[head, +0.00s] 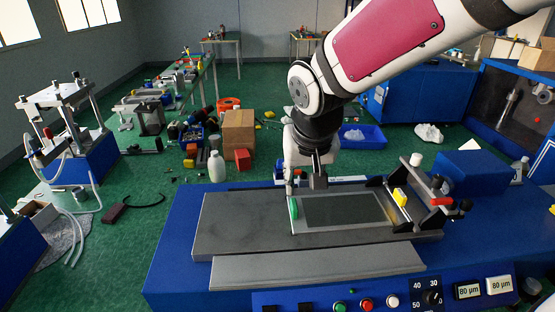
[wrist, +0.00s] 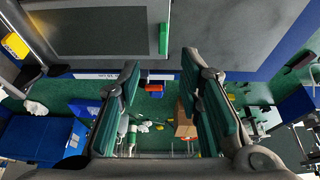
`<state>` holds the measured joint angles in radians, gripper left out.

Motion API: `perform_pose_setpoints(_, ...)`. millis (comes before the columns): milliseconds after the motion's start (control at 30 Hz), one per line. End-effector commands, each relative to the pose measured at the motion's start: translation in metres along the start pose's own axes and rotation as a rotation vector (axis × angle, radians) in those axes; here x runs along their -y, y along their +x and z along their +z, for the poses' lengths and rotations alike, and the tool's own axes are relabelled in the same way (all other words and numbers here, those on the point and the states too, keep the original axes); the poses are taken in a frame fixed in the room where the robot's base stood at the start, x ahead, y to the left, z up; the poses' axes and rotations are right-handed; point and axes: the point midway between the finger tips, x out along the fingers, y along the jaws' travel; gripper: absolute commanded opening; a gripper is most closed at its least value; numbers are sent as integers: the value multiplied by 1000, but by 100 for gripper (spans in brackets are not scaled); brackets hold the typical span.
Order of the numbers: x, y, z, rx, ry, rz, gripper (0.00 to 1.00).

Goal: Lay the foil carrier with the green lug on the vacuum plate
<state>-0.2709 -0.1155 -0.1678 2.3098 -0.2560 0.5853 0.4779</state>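The foil carrier (head: 343,210) is a pale frame around a dark grey sheet. It appears to lie flat on the grey vacuum plate (head: 240,224) on the blue bench machine. Its green lug (head: 293,209) stands at the carrier's left end. In the wrist view the lug (wrist: 163,38) is just beyond the fingertips, level with the gap between them, and the carrier (wrist: 100,27) extends to the left. My gripper (head: 304,184) is over the lug end of the carrier. In the wrist view its fingers (wrist: 160,62) are spread apart with nothing between them.
A frame with black brackets, a red handle and a yellow block (head: 399,197) stands at the plate's right end. A control panel (head: 400,298) with buttons and a dial runs along the front. The left part of the plate is bare.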

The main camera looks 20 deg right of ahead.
Motion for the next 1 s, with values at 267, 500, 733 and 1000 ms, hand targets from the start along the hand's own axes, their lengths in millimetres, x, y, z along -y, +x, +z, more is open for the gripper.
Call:
perform_pose_setpoints(267,-31,-79,56,-34,-60,-55,33)
perform_pose_setpoints(500,-41,-118,109,-62,-138,-80,33)
perform_pose_setpoints(733,-42,-127,127,-70,-172,-85,33)
perform_pose_setpoints(1000,-42,-127,127,-69,-173,-85,33)
